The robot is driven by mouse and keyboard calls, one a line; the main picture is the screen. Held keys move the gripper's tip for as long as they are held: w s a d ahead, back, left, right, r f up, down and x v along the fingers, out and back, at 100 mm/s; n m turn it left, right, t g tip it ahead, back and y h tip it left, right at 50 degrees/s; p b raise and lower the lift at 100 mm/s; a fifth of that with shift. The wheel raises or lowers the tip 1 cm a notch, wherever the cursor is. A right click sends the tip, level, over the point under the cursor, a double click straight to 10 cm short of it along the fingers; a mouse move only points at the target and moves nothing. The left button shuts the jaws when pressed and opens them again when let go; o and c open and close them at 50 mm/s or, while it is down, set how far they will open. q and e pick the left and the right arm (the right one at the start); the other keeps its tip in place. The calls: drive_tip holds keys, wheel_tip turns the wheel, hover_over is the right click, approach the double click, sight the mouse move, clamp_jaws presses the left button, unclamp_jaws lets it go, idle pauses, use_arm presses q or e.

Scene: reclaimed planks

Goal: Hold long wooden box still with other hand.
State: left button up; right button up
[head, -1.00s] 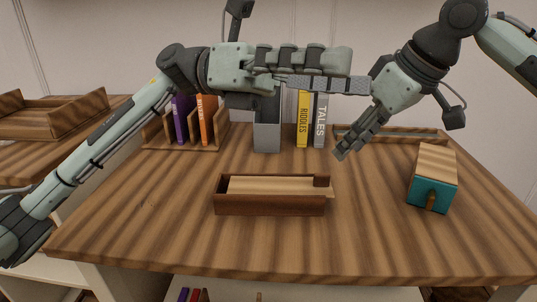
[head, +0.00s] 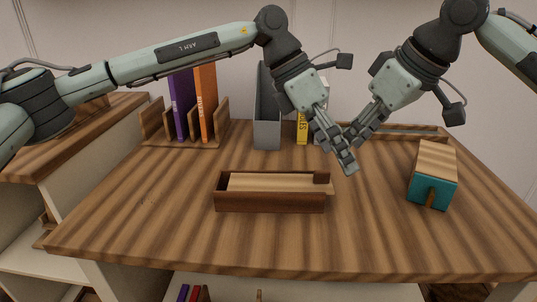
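The long wooden box (head: 270,203) lies on the plank table, dark brown, its long side towards me. A paler wooden panel (head: 270,183) shows inside its rim, and a small dark block stands at its right end. My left gripper (head: 346,168) points down and right, above and behind the box's right end, apart from it. My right gripper (head: 350,138) points down and left, partly hidden behind the left one. The fingers of each look close together, but their gap cannot be judged. Nothing shows held in either.
A teal box with a wooden top (head: 433,188) stands at the right. Behind are a wooden rack (head: 155,118) with purple and orange books, a grey holder (head: 266,134), a yellow book (head: 302,130) and a low tray (head: 415,132). The table (head: 150,225) is clear left and in front.

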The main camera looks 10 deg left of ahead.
sight(269, 182)
use_arm(q)
drive_tip(key=a+f+y, duration=0.1)
drive_tip(key=a+y, duration=0.1)
drive_tip(key=a, duration=0.2)
drive_tip(key=w+a+f+m+y, duration=0.1)
drive_tip(key=a+y, duration=0.1)
drive_tip(key=a, duration=0.2)
drive_tip(key=w+a+f+y, duration=0.1)
drive_tip(key=a+y, duration=0.1)
drive_tip(key=a, duration=0.2)
drive_tip(key=shift+w+f+m+t, duration=0.1)
drive_tip(key=shift+w+m+t, duration=0.15)
drive_tip(key=shift+m+t, duration=0.15)
drive_tip(key=shift+a+f, duration=0.25)
drive_tip(key=shift+f, duration=3.6)
drive_tip(key=c, duration=1.4)
